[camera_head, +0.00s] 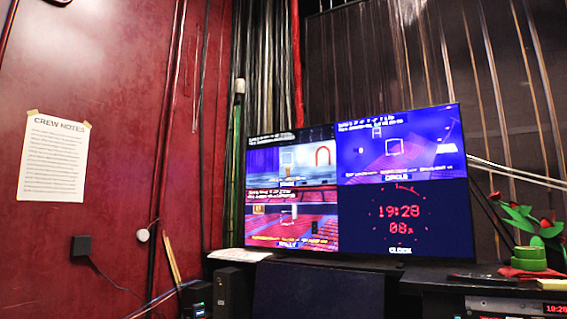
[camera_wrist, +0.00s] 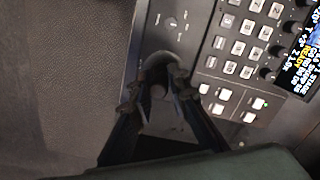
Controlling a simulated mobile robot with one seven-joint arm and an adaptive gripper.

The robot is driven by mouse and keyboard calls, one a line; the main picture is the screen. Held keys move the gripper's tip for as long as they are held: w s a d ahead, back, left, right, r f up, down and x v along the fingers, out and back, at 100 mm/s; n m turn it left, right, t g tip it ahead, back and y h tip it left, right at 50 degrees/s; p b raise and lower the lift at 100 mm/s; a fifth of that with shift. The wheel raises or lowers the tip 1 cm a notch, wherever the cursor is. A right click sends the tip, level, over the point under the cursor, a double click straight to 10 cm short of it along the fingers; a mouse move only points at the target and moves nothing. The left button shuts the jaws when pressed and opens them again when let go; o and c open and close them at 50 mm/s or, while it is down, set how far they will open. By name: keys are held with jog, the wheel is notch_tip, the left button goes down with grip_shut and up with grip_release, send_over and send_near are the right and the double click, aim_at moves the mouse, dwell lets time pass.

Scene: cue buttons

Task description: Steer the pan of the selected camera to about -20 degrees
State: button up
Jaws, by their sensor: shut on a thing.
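In the wrist view my gripper (camera_wrist: 158,88) is shut on a small dark joystick (camera_wrist: 157,91) on a grey control panel (camera_wrist: 150,30). The fingers sit on both sides of the stick, and its base is partly hidden. Next to it are rows of pale buttons (camera_wrist: 238,48), some of them lit white. A small display (camera_wrist: 300,60) with yellow and white text is cut off at the right edge; its pan value cannot be read surely. In the head view a monitor (camera_head: 458,150) shows several camera pictures and a red clock. My gripper is not in the head view.
Several dark knobs (camera_wrist: 266,73) stand between the buttons and the display. A dark grey textured surface (camera_wrist: 60,70) lies left of the panel. In the head view a notes sheet (camera_head: 54,160) hangs on the red wall, and a green potted plant (camera_head: 530,258) stands right of the monitor.

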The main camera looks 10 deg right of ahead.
jog(key=shift+a, duration=0.1)
dwell(0.6)
jog(key=o, duration=0.5)
jog(key=shift+o, duration=0.2)
jog(key=shift+r+p, duration=2.8)
jog(key=shift+r, duration=1)
